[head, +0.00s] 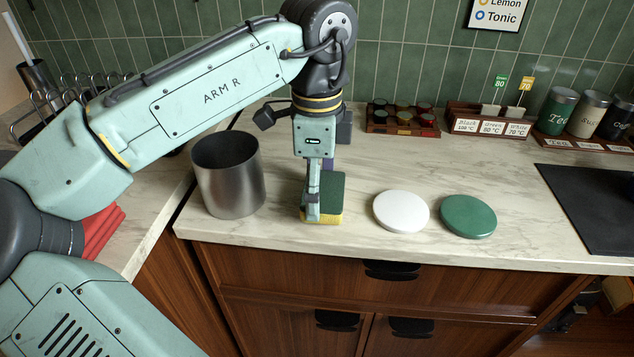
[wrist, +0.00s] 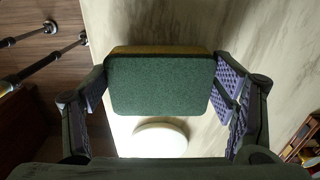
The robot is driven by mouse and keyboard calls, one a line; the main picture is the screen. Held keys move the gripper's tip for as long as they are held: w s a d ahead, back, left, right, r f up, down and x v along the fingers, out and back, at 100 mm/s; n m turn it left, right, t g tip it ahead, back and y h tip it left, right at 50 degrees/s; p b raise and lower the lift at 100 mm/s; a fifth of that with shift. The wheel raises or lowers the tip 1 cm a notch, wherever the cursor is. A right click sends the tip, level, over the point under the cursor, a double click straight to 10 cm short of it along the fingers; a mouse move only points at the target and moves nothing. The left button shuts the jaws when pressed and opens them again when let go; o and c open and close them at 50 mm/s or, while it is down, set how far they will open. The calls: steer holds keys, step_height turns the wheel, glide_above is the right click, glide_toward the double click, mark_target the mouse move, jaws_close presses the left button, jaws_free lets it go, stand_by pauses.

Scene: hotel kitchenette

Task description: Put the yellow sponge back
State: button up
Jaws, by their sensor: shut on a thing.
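The yellow sponge (head: 335,217) has a dark green scouring face. In the head view it is low over or on the marble counter near its front edge; I cannot tell whether it touches the counter. My gripper (head: 326,200) points down and is shut on the sponge. In the wrist view the sponge's green face (wrist: 160,85) fills the middle, with a yellow strip along its top, between the two purple-padded fingers. Part of the sponge is hidden behind the near finger in the head view.
A steel canister (head: 229,176) stands left of my gripper. A white disc (head: 401,212) and a green disc (head: 468,216) lie to the right. A rack of small pods (head: 402,118), label holders (head: 488,121) and tins (head: 556,110) line the back wall. A dark panel (head: 598,205) is far right.

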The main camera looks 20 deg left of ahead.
steer(key=shift+f, duration=0.25)
steer(key=shift+f, duration=0.15)
steer(key=o, duration=1.1)
steer(key=shift+r+p, duration=4.25)
steer(key=shift+r, duration=1.95)
